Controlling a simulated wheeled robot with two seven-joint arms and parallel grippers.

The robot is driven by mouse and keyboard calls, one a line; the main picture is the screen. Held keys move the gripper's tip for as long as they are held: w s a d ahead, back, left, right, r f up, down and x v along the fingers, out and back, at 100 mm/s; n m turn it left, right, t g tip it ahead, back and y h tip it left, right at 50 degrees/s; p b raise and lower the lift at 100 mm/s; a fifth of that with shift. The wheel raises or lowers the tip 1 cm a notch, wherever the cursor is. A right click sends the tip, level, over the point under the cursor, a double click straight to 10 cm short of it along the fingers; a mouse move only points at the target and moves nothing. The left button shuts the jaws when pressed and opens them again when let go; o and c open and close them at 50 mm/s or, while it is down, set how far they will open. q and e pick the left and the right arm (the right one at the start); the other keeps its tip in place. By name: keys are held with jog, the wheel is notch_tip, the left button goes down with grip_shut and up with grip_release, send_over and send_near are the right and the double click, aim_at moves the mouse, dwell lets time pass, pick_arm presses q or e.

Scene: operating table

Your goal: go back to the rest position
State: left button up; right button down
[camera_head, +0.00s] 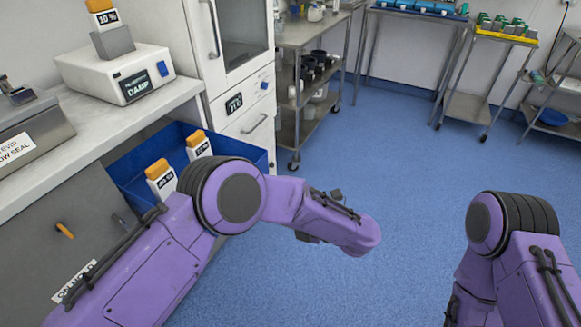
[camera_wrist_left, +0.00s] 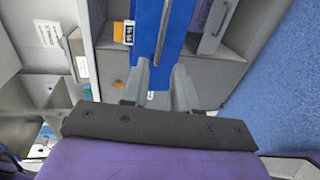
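My left arm (camera_head: 160,255) comes in from the lower left and bends at a round joint in front of the blue bin (camera_head: 262,158). Its forearm (camera_head: 325,220) reaches right over the blue floor. The left gripper is not visible in the head view. The blue bin (camera_wrist_left: 150,28) shows beyond the fingers. My right arm (camera_head: 520,265) is bent at the lower right, and its gripper is not in view.
Two orange-capped bottles (camera_head: 160,178) (camera_head: 198,145) stand in the bin, beside the counter (camera_head: 95,140). A white device (camera_head: 115,72) carrying another bottle (camera_head: 104,14) and a grey sealer (camera_head: 30,125) sit on the counter. Metal carts (camera_head: 300,105) stand behind; the middle floor is clear.

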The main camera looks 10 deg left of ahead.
pick_arm(q)
jog(key=w+f+m+t+h, duration=0.3)
jog(key=w+m+t, duration=0.1)
jog(key=m+t, duration=0.4)
jog(key=s+a+f+m+h+p, duration=0.2)
jog(key=s+a+f+m+h, duration=0.25)
jog(key=f+m+h, duration=0.55)
jog(key=s+a+m+g+p, duration=0.1)
jog(key=s+a+m+g, duration=0.1)
jog(key=s+a, duration=0.3)
jog(key=s+a+f+m+g+y+p, duration=0.1)
jog(key=s+a, duration=0.5)
jog(key=s, duration=0.7)
jog(key=s+a+f+m+g+p, duration=0.1)
jog(key=s+a+m+g+p, duration=0.2)
jog(key=s, duration=0.7)
jog(key=a+m+g, duration=0.1)
jog(key=a+g, duration=0.1)
jog(key=g, duration=0.1)
jog(key=shift+a+f+m+g+y, duration=0.15)
jog(key=shift+a+m+g+y, duration=0.15)
